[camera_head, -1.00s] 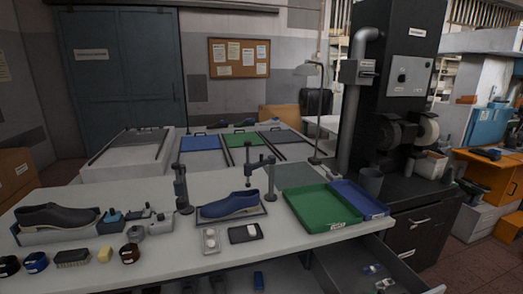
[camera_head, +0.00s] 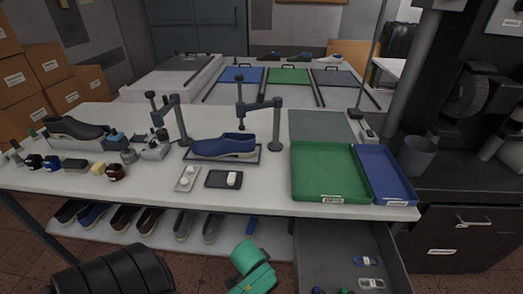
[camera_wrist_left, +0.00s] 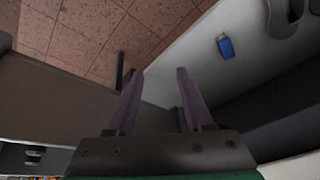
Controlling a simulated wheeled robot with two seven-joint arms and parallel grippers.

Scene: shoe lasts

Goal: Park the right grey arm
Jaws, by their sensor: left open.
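The right grey arm (camera_head: 262,104) stands on a dark round post at the right of the blue shoe (camera_head: 224,147). It reaches left from the post, and its upright spindle with a black knob hangs over the shoe. The left grey arm (camera_head: 169,105) stands at the shoe's left, its spindle to the left of its post. The shoe rests on a dark-framed plate. In the left wrist view my left gripper (camera_wrist_left: 160,72) is open, with purple fingers and nothing between them. It is low, off the table's front. My right gripper is not in view.
A green tray (camera_head: 326,198) and a blue tray (camera_head: 393,198) lie right of the shoe. A drawer (camera_head: 338,247) stands open below them. Small tins, a brush and a dark shoe (camera_head: 75,128) fill the left side. A blue item (camera_wrist_left: 225,46) lies on the lower shelf.

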